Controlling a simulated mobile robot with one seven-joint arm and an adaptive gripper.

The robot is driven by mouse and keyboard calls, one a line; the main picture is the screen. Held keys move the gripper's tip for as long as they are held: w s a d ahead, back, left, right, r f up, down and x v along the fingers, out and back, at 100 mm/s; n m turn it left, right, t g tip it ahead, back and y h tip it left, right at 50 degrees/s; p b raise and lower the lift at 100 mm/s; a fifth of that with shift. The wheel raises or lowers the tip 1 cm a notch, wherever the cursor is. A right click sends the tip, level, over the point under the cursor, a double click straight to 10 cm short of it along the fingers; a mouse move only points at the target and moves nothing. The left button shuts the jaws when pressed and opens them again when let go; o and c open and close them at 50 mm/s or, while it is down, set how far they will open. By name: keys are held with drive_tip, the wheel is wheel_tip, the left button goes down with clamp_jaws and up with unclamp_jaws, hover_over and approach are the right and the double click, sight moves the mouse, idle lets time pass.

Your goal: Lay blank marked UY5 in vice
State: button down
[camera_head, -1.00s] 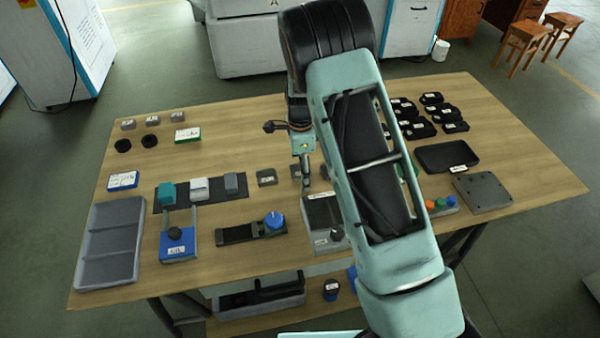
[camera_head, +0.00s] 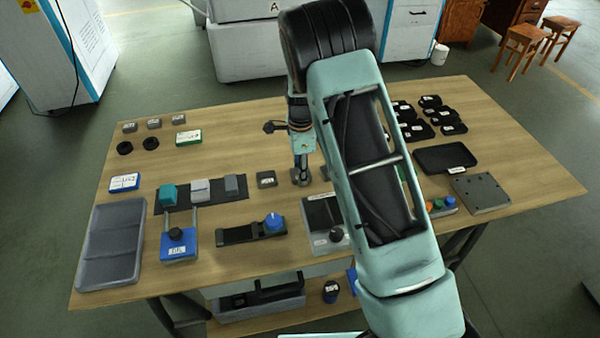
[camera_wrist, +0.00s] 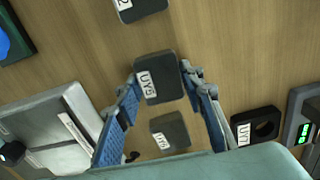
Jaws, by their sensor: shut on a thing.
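The blank marked UY5 (camera_wrist: 158,77) is a dark grey block with a white label, between the fingertips of my gripper (camera_wrist: 163,84) in the wrist view. My gripper is shut on it. In the head view my gripper (camera_head: 300,174) is at the middle of the table, with the grey block at its tip. I cannot tell whether the block is clear of the tabletop. Which fixture is the vice is not plain: a black slide with a blue knob (camera_head: 253,231) and a blue frame with a black knob (camera_head: 178,246) stand toward the front.
A similar blank (camera_wrist: 170,133) lies just beside the held one, and another (camera_head: 266,179) lies to its left. A grey device with a black knob (camera_head: 321,240) stands in front. A grey tray (camera_head: 108,283) is at the left. My arm hides part of the right side.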

drive_tip(key=shift+w+a+f, duration=0.1)
drive_tip(key=shift+f, duration=0.25)
drive_tip(key=shift+w+r+p, duration=0.4)
drive_tip(key=shift+r+p, duration=0.35)
drive_tip(key=shift+s+r+p, duration=0.1)
drive_tip(key=shift+r+p, duration=1.45)
drive_tip(key=shift+r, duration=1.1)
